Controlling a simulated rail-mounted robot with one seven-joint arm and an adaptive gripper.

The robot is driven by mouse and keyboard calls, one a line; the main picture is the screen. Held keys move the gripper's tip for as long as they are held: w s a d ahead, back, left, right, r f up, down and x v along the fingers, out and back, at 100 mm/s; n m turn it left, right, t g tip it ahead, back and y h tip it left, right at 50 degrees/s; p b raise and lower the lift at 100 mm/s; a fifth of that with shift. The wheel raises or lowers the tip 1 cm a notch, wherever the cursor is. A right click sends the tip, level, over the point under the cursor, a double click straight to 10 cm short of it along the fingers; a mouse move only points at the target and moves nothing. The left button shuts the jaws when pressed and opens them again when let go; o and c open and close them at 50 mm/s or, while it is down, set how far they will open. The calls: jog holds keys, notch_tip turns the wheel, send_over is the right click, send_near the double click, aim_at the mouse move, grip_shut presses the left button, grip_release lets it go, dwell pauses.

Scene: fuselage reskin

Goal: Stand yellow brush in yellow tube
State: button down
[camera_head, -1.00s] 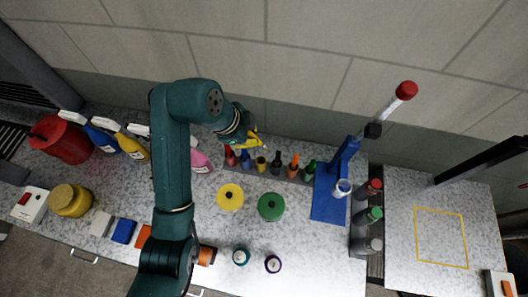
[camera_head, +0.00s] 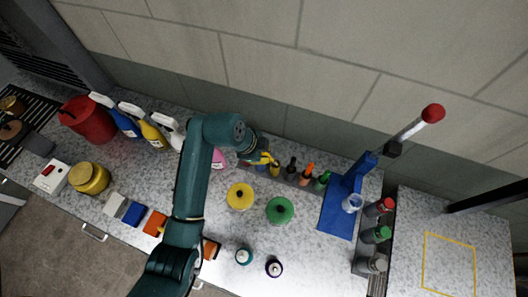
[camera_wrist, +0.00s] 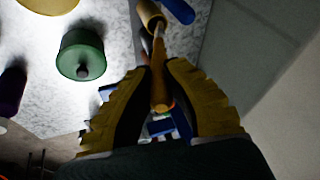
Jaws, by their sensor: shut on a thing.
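My gripper (camera_head: 266,159) is at the back of the table, just above the rack of coloured tubes. In the wrist view its two yellow fingers (camera_wrist: 158,85) are shut on the yellow brush (camera_wrist: 159,72). The brush handle lies between the fingers and its thin end points at the yellow tube (camera_wrist: 149,14). The end meets the tube's mouth in the picture; I cannot tell whether it is inside. The yellow tube (camera_head: 275,170) also shows in the head view, close beside the fingertips. The brush is mostly hidden there.
Black, orange and green tubes (camera_head: 322,180) stand to the right in the rack. A blue press stand (camera_head: 338,215) is farther right. Yellow and green round lids (camera_head: 280,210) lie in front. Spray bottles (camera_head: 152,134) stand at left.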

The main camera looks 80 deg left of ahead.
jog(key=shift+f, duration=0.5)
jog(key=c, duration=1.2)
grip_release()
jog(key=shift+c, duration=0.2)
jog(key=v, duration=1.3)
jog(key=shift+w+r+p, duration=0.2)
jog(key=shift+p, duration=0.15)
